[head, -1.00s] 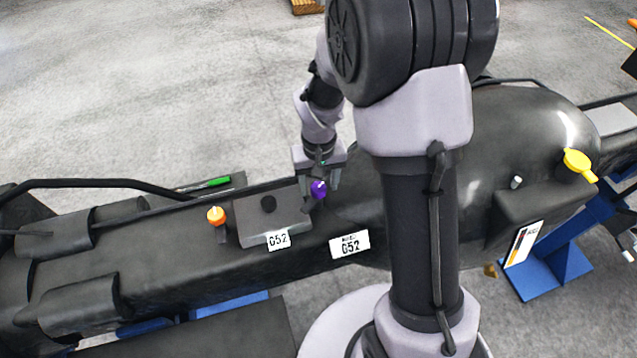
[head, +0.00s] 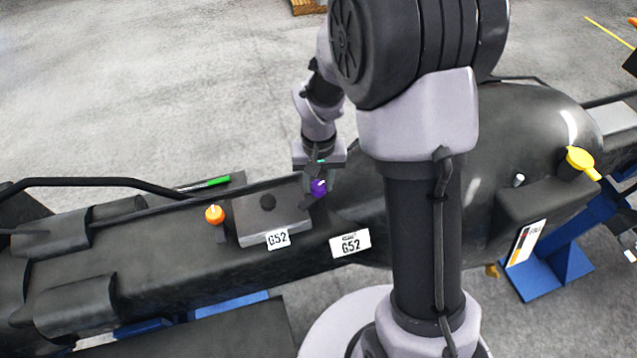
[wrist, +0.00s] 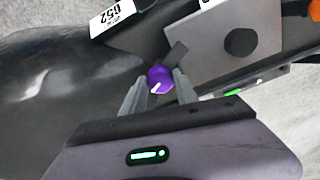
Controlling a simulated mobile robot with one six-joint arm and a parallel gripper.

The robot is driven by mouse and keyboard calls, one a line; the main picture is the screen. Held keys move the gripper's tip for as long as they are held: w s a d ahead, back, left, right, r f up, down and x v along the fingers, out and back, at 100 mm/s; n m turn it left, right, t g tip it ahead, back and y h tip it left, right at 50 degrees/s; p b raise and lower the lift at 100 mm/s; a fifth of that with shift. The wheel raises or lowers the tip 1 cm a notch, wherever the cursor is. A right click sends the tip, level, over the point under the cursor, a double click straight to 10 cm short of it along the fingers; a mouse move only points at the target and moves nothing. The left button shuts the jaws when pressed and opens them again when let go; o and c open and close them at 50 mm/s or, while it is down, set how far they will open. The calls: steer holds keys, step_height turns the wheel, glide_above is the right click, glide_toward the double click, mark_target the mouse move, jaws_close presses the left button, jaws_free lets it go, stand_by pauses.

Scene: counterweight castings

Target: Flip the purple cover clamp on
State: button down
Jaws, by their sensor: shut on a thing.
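The purple cover clamp (head: 319,188) is a round knob at the right edge of a grey cover plate (head: 272,216) on the black casting. In the wrist view the purple knob (wrist: 160,79) has a white mark on its face, and a dark grey tab (wrist: 176,53) extends from it toward the plate. My gripper (head: 320,184) reaches down from above. In the wrist view my gripper (wrist: 158,84) has a finger on each side of the knob and is shut on it.
An orange knob (head: 215,214) stands at the plate's left side. A green marker (head: 217,181) lies behind the plate. White G52 labels (head: 350,243) are on the casting front. A yellow knob (head: 580,160) is at the far right. A black rail (head: 100,184) runs along the left.

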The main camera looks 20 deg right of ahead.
mark_target(318, 186)
steer(key=shift+m+b, duration=1.65)
steer(key=shift+m, duration=0.85)
steer(key=c, duration=0.9)
jaws_free()
steer(key=shift+c, duration=0.2)
step_height(318, 186, up, 18)
steer(key=p, duration=0.2)
steer(key=shift+f+p, duration=0.25)
steer(key=shift+p, duration=0.1)
